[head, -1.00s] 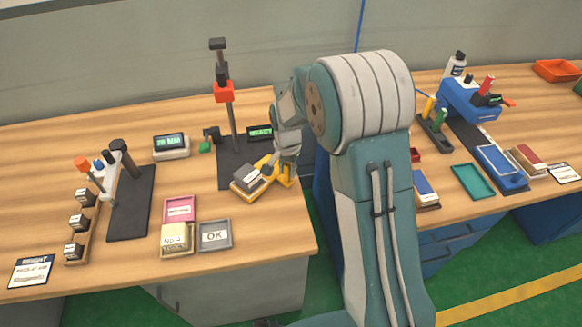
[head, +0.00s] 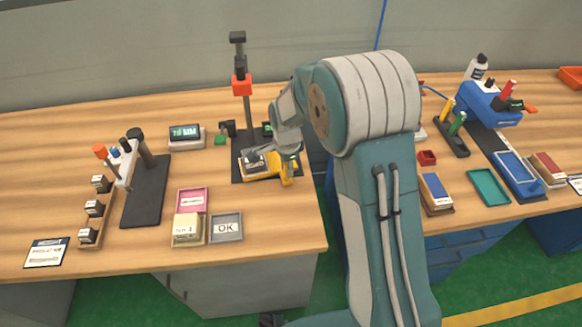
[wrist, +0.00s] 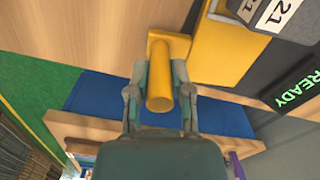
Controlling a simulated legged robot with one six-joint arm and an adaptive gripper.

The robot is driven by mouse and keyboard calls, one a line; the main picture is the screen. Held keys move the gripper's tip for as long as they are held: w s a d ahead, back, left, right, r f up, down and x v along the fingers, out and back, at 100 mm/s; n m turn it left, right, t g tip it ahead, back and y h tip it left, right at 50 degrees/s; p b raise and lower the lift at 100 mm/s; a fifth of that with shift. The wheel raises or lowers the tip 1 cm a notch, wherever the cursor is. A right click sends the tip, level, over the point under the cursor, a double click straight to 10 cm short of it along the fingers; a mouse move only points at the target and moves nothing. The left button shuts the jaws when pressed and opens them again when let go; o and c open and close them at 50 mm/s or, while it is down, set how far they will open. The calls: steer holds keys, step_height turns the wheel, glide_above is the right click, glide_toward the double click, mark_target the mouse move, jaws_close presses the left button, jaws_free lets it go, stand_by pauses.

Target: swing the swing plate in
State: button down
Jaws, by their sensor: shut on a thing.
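The yellow swing plate (head: 264,175) lies over the dark base of the post stand, with a dark block (head: 253,162) bearing a pale label on top. My gripper (head: 287,163) is at its right end. In the wrist view my gripper (wrist: 160,92) is shut on the plate's upright yellow handle (wrist: 160,85), one finger on each side. The plate (wrist: 220,50) shows beyond the handle, with the block (wrist: 268,12) marked "21" partly cut off at the top. The post (head: 246,115) with its red collar (head: 242,85) rises behind the plate.
A display (wrist: 297,90) reading "READY" is beside the plate. A grey OK tray (head: 225,240), a pink tray (head: 206,199) and a cream box (head: 186,229) stand in front. Another display (head: 186,137) stands to the left. The table's right edge is close to my gripper.

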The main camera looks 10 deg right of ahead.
steer(key=shift+w+a+m, duration=0.2)
steer(key=shift+a+m, duration=0.45)
steer(key=shift+m, duration=0.25)
steer(key=c, duration=0.5)
jaws_free()
steer(key=shift+a, duration=0.1)
steer(key=shift+c, duration=0.2)
steer(key=shift+w+a, duration=0.1)
steer(key=shift+r, duration=0.2)
step_height(320, 180, up, 12)
steer(key=shift+f, duration=0.25)
